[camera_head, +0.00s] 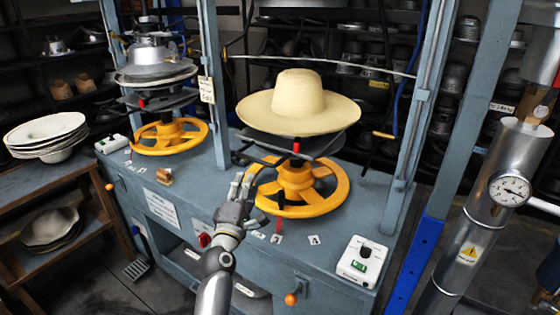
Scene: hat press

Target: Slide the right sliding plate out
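The right sliding plate (312,146) is a dark flat plate under a straw hat (298,103) with a wide brim. The hat hides most of its top. A red-tipped handle (296,147) stands at its front edge, above a yellow handwheel (318,200). My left gripper (244,180) is open and looks empty. It is in front of the press, left of the handwheel and below the plate's left side, apart from the red-tipped handle. My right gripper is not in view.
A second press station with a metal form (150,56) and yellow handwheel (168,137) stands at the left. A blue-grey upright (212,90) separates the stations. A control box (359,262) sits on the bench at right. A pipe with a gauge (509,190) stands further right.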

